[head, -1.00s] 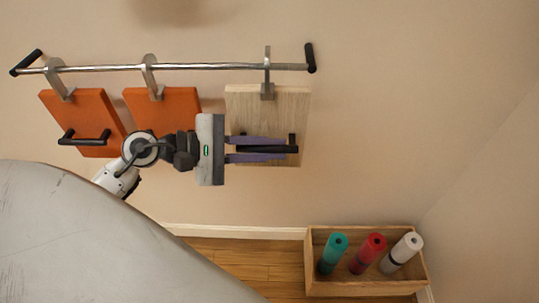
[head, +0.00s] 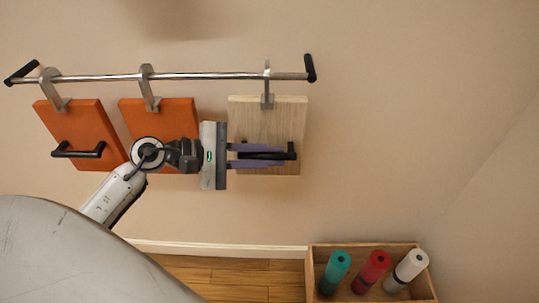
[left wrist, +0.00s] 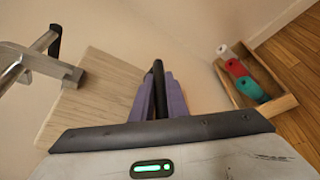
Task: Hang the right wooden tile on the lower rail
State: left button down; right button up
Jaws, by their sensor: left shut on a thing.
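The pale wooden tile (head: 268,119) is at the right end of the rail (head: 205,76), with its metal hook (head: 267,88) reaching up to the bar. Whether the hook bears on the bar cannot be told. My left gripper (head: 290,156) is shut on the tile's black handle, purple fingers above and below it. In the left wrist view the tile (left wrist: 98,92) lies left of the fingers (left wrist: 158,95), and its hook (left wrist: 45,62) is beside the bar (left wrist: 30,55). Only one rail is in view. My right gripper is not in view.
Two orange tiles (head: 78,122) (head: 158,112) with hooks hang on the rail to the left. A wooden box (head: 318,250) with teal, red and white rolls stands on the floor at the lower right. The wall right of the rail is bare.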

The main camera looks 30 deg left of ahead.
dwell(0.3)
pick_arm(q)
jog(key=c, duration=1.7)
grip_release()
jog(key=shift+o, duration=0.2)
jog(key=shift+f, duration=0.1)
jog(key=shift+s+a, duration=0.25)
jog(key=shift+s, duration=0.05)
jog(key=v, duration=0.9)
jog(key=shift+s+r+b, duration=0.25)
jog(key=shift+r+b, duration=0.05)
jog(key=shift+b, duration=0.15)
jog(key=shift+a, duration=0.15)
